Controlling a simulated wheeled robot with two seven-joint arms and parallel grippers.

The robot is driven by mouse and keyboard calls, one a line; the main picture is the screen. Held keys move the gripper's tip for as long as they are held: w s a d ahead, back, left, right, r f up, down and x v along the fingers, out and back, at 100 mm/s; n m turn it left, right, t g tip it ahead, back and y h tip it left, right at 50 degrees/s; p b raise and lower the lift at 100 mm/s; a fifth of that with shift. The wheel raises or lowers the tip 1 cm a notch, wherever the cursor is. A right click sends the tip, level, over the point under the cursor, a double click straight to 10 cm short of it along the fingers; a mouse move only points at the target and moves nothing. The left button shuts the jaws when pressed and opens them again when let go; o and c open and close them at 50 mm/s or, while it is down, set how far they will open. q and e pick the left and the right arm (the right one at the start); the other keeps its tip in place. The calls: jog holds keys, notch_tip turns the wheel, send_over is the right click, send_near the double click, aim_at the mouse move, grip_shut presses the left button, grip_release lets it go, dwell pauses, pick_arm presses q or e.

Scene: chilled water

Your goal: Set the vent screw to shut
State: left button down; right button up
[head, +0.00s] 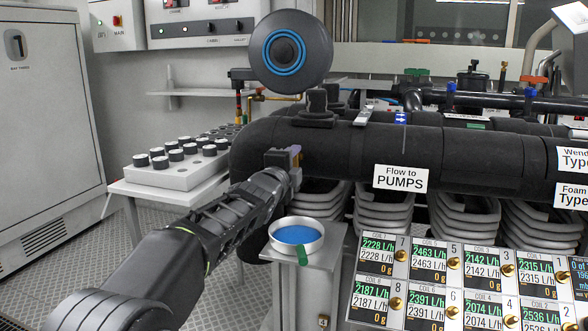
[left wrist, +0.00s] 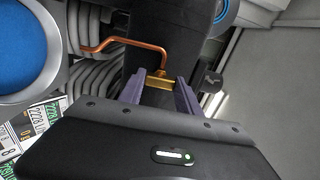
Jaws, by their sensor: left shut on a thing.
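My left gripper (head: 290,158) reaches up to the near end of the thick black pipe (head: 330,145). In the left wrist view its two purple fingers (left wrist: 160,92) stand on either side of a small brass piece (left wrist: 160,83), and it is shut on it. This brass piece looks like the vent screw; a bent copper tube (left wrist: 125,43) runs from it up and to the left. In the head view the gripper hides the brass piece. I cannot read the screw's setting. My right gripper is not in view.
A round white pan with blue inside (head: 297,235) stands on a grey stand just below my gripper. A panel of flow displays (head: 460,290) is at the lower right.

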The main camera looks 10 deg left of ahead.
pick_arm(q)
jog(key=shift+m, duration=0.3)
jog(key=c, duration=0.8)
grip_release()
jog(key=shift+c, duration=0.2)
jog(key=shift+s, duration=0.1)
jog(key=shift+s+b, duration=0.45)
jog(key=shift+s, duration=0.1)
jog(key=s+b, duration=0.2)
jog(key=s, duration=0.4)
jog(key=shift+s+a, duration=0.25)
